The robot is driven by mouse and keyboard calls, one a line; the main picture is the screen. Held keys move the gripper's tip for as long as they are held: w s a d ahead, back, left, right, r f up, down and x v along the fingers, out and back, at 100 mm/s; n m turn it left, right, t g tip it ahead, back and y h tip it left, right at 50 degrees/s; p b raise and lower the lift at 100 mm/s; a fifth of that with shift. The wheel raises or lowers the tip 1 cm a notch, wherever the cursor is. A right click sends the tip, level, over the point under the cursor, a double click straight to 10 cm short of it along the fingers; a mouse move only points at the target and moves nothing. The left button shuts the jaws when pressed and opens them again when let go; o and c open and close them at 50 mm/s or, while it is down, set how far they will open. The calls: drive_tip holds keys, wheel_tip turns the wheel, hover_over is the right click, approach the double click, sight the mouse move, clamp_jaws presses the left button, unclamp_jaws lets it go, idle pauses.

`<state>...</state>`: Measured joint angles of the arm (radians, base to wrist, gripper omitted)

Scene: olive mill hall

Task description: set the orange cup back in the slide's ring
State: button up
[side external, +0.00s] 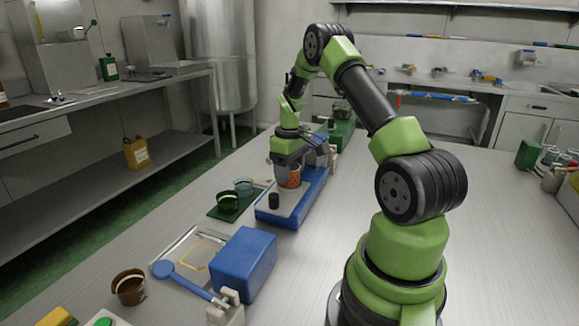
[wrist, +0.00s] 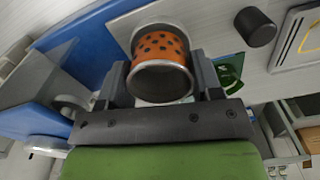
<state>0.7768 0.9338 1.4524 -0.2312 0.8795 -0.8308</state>
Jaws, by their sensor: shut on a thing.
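The orange cup (side external: 291,179) has dark spots and a metal rim; it also shows in the wrist view (wrist: 160,46). My gripper (side external: 290,169) is shut on it, with one finger on each side of the cup in the wrist view (wrist: 161,78). The cup is upright at the blue slide (side external: 287,218), over its pale grey plate (wrist: 126,26). I cannot tell whether the cup's base touches the plate.
A dark knob (side external: 274,200) stands on the slide's near end.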

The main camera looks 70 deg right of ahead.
drive_tip(key=shift+f, duration=0.35)
drive_tip(key=shift+f, duration=0.3)
idle(0.4)
drive_tip(key=o, duration=1.1)
wheel_tip(320, 180, up, 8)
drive_tip(key=shift+d+r, duration=0.15)
